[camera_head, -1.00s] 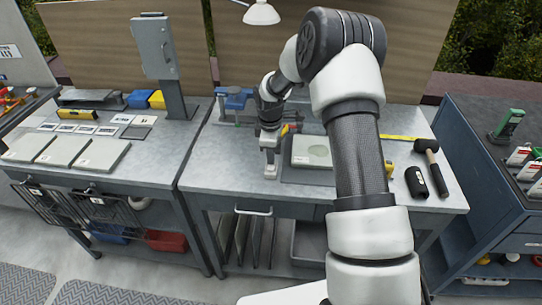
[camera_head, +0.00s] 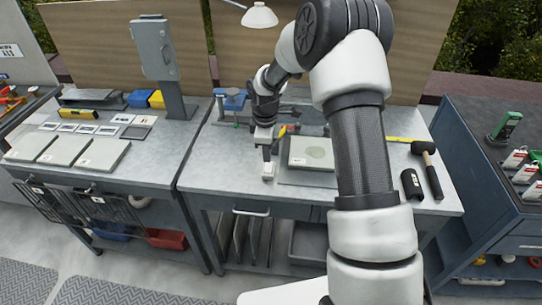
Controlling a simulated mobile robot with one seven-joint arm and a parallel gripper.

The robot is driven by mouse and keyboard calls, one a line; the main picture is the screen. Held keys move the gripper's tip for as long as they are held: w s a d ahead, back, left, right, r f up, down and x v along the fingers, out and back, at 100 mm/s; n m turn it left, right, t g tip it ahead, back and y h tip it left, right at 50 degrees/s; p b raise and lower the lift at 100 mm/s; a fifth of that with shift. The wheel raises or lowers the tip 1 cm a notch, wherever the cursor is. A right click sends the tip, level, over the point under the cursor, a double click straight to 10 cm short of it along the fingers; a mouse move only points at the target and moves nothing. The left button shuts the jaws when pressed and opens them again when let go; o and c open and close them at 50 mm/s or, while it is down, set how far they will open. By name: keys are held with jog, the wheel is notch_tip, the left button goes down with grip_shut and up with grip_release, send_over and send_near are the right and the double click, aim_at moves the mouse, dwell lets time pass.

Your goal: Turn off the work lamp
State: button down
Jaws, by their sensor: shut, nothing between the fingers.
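The work lamp (camera_head: 260,16) has a white shade on a thin arm at the top middle, above the central bench. My gripper (camera_head: 267,158) points down over the bench, left of the grey plate, with its dark fingers shut and empty. A small pale block (camera_head: 268,172) is right below the fingertips. It may be the lamp's switch, but it is too small to make out. I cannot tell whether the fingers touch it. Whether the lamp is lit is not clear.
A grey plate (camera_head: 311,153) lies on a dark mat right of my gripper. A blue vise (camera_head: 232,101) stands behind on the left. A mallet (camera_head: 427,165) and black cylinder (camera_head: 411,184) lie at the right. The bench's front left (camera_head: 215,165) is clear.

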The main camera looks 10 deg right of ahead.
aim_at(268, 164)
notch_tip(268, 164, up, 10)
jog(key=s, duration=0.1)
jog(key=shift+f+b, duration=0.15)
jog(key=shift+b, duration=0.15)
jog(key=shift+a, duration=0.1)
jog(key=w+b, duration=0.1)
jog(key=b, duration=0.6)
jog(key=shift+w+d+r, duration=0.2)
jog(key=f, duration=0.4)
jog(key=w+f+b, duration=0.1)
jog(key=f, duration=0.9)
jog(key=shift+w+d, duration=0.25)
jog(key=shift+w, duration=0.1)
